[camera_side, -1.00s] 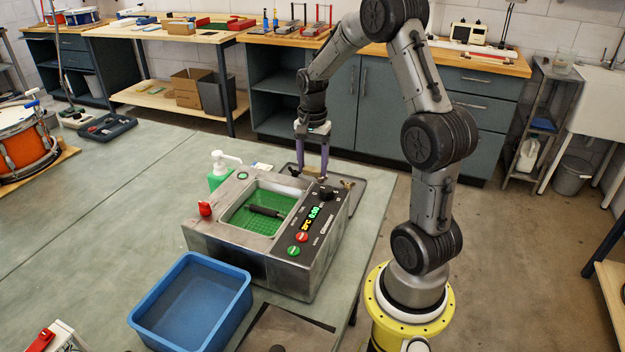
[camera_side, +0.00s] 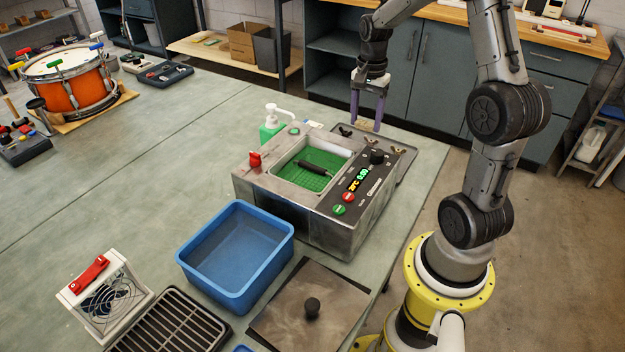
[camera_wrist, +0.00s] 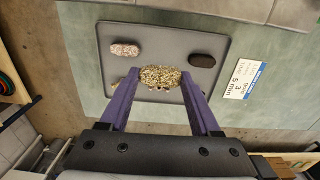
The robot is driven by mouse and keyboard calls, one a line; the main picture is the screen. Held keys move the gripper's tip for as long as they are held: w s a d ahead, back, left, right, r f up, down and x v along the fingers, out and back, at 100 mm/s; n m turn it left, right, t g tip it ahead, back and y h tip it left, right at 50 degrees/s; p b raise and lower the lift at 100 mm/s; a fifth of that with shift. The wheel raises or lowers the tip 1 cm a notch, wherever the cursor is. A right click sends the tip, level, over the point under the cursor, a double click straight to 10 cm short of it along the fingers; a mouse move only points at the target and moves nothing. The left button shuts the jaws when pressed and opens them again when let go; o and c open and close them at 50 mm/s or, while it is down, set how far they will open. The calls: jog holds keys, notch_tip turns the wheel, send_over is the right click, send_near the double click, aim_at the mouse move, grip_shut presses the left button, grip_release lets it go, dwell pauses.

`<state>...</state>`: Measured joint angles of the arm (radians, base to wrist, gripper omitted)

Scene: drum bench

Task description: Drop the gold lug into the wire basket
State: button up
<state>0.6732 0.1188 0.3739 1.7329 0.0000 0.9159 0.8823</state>
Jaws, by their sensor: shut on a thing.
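In the wrist view, my gripper (camera_wrist: 160,76) is shut on the gold lug (camera_wrist: 160,74), a speckled golden piece held between the tips of the purple fingers. In the side view, my gripper (camera_side: 366,125) is behind the metal cleaner, over the grey tray (camera_side: 410,160). The lug seems slightly above the tray, but the gap is hard to judge. The wire basket (camera_side: 300,176) appears to be the green-floored mesh inside the cleaner's open tank, in front of my gripper. A dark bar (camera_side: 315,166) lies across it.
The tray also holds a pinkish lug (camera_wrist: 125,50) and a dark lug (camera_wrist: 202,60). The metal cleaner (camera_side: 335,225) has a raised front panel with a knob. A green pump bottle (camera_side: 272,127) stands behind it; a blue tub (camera_side: 237,255) is in front.

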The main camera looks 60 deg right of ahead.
notch_tip(320, 180, up, 11)
jog(key=w+a, duration=0.2)
jog(key=a, duration=0.9)
jog(key=w+a, duration=0.2)
jog(key=a, duration=1)
notch_tip(320, 180, down, 9)
jog(key=shift+s, duration=0.2)
jog(key=shift+f, duration=0.1)
jog(key=o, duration=1.4)
